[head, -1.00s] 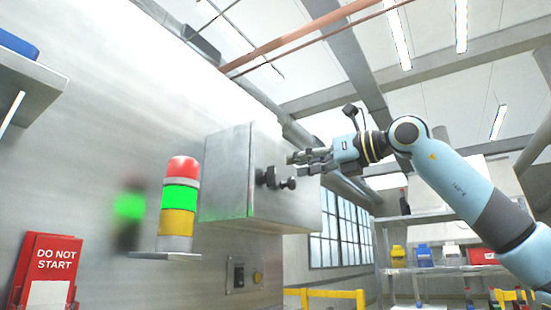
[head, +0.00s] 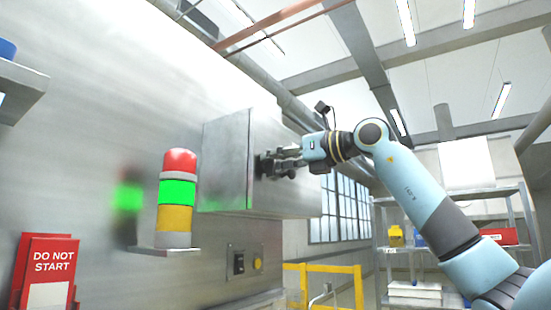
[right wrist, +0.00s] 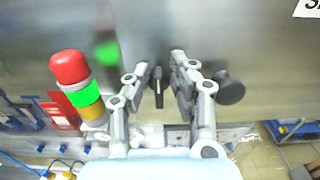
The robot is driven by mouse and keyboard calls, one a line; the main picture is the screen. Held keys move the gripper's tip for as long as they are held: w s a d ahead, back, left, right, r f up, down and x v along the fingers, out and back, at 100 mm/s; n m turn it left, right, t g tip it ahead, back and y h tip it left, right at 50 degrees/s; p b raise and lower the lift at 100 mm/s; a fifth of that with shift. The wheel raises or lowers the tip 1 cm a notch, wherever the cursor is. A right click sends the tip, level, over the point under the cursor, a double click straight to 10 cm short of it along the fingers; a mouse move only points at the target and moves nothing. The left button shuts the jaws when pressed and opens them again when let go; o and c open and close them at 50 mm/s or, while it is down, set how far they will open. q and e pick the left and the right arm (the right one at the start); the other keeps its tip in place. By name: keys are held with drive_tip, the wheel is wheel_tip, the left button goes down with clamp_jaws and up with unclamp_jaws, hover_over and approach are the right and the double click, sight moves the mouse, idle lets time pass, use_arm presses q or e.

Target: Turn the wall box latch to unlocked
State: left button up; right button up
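The grey metal wall box (head: 225,165) hangs on the wall in the middle of the head view. Its dark latch (head: 261,167) is on the front face, partly hidden by my right gripper (head: 280,160). In the right wrist view, the latch handle (right wrist: 158,87) stands upright between the two fingertips of my right gripper (right wrist: 160,75). The fingers are open, one on each side of the handle, with a gap visible beside it. A dark round knob (right wrist: 231,91) sits just right of the right finger. My left gripper is not in view.
A signal tower (head: 176,195) with red, green and yellow sections stands on a small wall shelf left of the box. A red sign (head: 50,262) reads "DO NOT START". A switch panel (head: 244,262) is below the box. Yellow railing (head: 330,274) and shelving are behind.

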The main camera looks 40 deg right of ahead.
drive_tip(key=shift+f+m, duration=0.1)
drive_tip(key=shift+m, duration=0.4)
clamp_jaws()
drive_tip(key=shift+w+d+f+m+b, duration=0.1)
drive_tip(key=shift+d+f+m+b, duration=0.2)
drive_tip(key=shift+m, duration=2.3)
drive_tip(key=shift+w+d+f+m+b, duration=0.1)
drive_tip(key=shift+d+m+b, duration=0.25)
drive_tip(key=shift+m, duration=2.25)
drive_tip(key=shift+w+d+f+m+b, duration=0.15)
drive_tip(key=shift+m+b, duration=0.3)
drive_tip(key=shift+m, duration=2.75)
